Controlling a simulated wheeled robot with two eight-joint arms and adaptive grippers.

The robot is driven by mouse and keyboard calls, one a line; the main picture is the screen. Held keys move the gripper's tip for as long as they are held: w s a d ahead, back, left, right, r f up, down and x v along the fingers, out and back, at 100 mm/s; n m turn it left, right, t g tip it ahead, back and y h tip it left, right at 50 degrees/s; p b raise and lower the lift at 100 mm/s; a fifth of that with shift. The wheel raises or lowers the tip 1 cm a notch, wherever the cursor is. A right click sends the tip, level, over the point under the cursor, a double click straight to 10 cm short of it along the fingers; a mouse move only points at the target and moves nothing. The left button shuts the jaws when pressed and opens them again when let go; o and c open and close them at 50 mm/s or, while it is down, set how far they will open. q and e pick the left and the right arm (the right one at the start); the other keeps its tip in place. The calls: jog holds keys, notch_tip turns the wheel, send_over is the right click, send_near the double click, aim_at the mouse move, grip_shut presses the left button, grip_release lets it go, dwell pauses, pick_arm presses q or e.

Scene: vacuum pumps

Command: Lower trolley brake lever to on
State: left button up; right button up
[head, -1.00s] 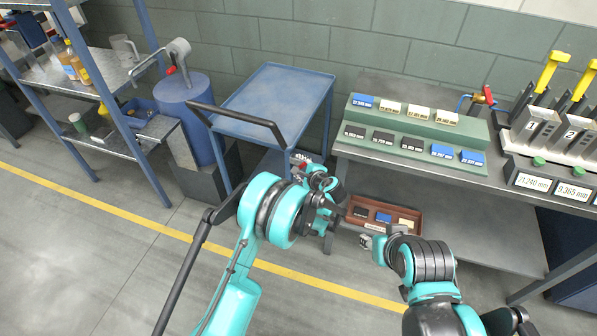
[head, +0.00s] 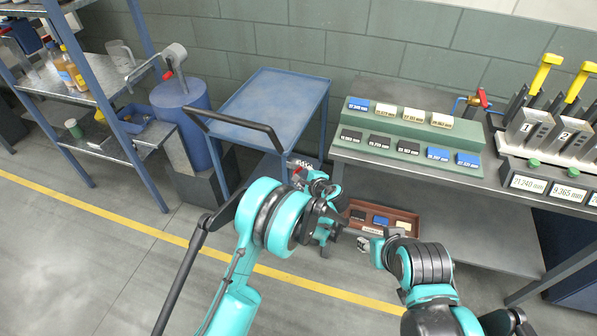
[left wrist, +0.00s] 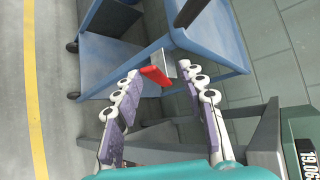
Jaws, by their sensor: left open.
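The blue trolley (head: 262,106) stands by the wall between a blue drum and the workbench, with a black push handle at its left end. Its red brake lever (left wrist: 155,76) shows in the left wrist view beside a grey metal plate, near the trolley's blue frame (left wrist: 205,52). My left gripper (left wrist: 160,76) is open, with the red lever between its fingertips, apparently not gripped. In the head view, my left gripper (head: 312,178) is by the trolley's near right corner, partly hidden by its own arm. I cannot tell the lever's exact angle. My right gripper (head: 366,244) is low, before the workbench.
The workbench (head: 490,170) at right carries a green stand (head: 415,130) with labelled blocks. A brown tray (head: 398,220) lies on its lower shelf, close to both grippers. A blue drum (head: 180,105) and shelving stand left. The floor in front is clear.

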pick_arm(q)
jog(key=v, duration=0.4)
jog(key=shift+s+r, duration=0.1)
jog(key=shift+s, duration=0.1)
dwell(0.3)
